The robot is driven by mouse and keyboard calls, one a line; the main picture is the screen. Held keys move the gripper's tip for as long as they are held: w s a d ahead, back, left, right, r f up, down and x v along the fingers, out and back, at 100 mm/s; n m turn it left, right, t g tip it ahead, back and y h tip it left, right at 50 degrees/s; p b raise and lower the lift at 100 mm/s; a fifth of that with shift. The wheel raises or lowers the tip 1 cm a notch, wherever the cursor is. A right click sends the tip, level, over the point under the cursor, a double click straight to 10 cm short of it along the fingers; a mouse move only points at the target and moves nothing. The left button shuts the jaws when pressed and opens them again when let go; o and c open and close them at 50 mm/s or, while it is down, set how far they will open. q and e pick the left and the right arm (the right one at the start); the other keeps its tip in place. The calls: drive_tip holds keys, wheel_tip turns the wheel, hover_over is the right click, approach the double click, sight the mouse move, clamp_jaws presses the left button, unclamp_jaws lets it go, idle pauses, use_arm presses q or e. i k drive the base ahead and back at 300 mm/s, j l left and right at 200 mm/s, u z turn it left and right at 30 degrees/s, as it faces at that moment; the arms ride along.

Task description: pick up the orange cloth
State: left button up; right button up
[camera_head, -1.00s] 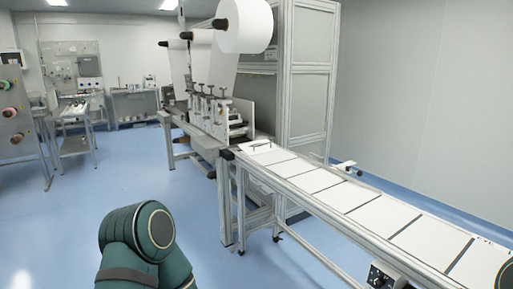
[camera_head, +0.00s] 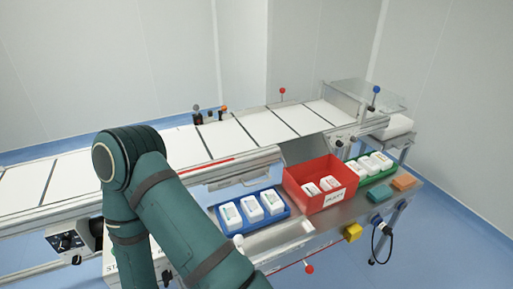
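The orange cloth (camera_head: 404,182) looks like a small folded pad. It lies flat at the right end of the steel side table (camera_head: 345,213), near the corner. A teal cloth (camera_head: 380,193) of similar size lies just to its left. My green arm rises at the lower left of the picture, well left of the orange cloth. Neither of my grippers shows in the view, and nothing covers the cloth.
On the table stand a blue tray (camera_head: 282,213) of white packs, a red bin (camera_head: 352,181) with white packs, and a green tray (camera_head: 391,172). A conveyor (camera_head: 215,138) runs behind.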

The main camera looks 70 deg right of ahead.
sight(404, 181)
drive_tip(key=z, duration=3.5)
